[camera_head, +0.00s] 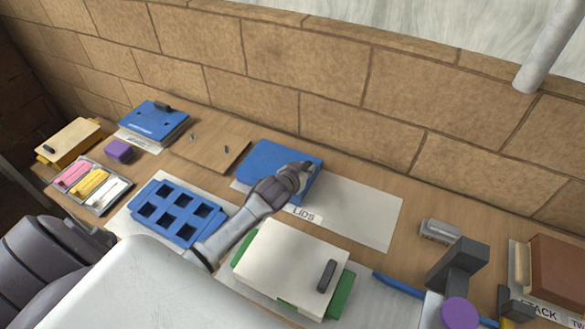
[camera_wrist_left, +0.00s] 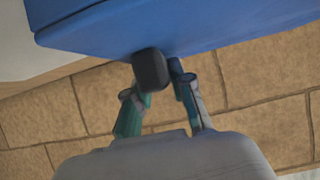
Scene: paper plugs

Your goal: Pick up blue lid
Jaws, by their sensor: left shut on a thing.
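The blue lid (camera_head: 262,158) is a flat blue block at the back of the table, at the left end of the white paper labelled "LIDS" (camera_head: 350,210). My left gripper (camera_head: 303,172) reaches over its right side and covers part of it. In the left wrist view the lid's blue face (camera_wrist_left: 190,25) fills the top. A dark handle (camera_wrist_left: 150,69) sticks out from it, and my left gripper (camera_wrist_left: 160,80) is shut on this handle. I cannot tell whether the lid is clear of the table. My right gripper is not in view.
A blue tray with square holes (camera_head: 172,232) lies left of my forearm. A white lid with a dark handle (camera_head: 285,262) sits on a green block in front. Another blue block (camera_head: 150,118) stands at back left. A brick wall (camera_head: 330,85) runs close behind the table.

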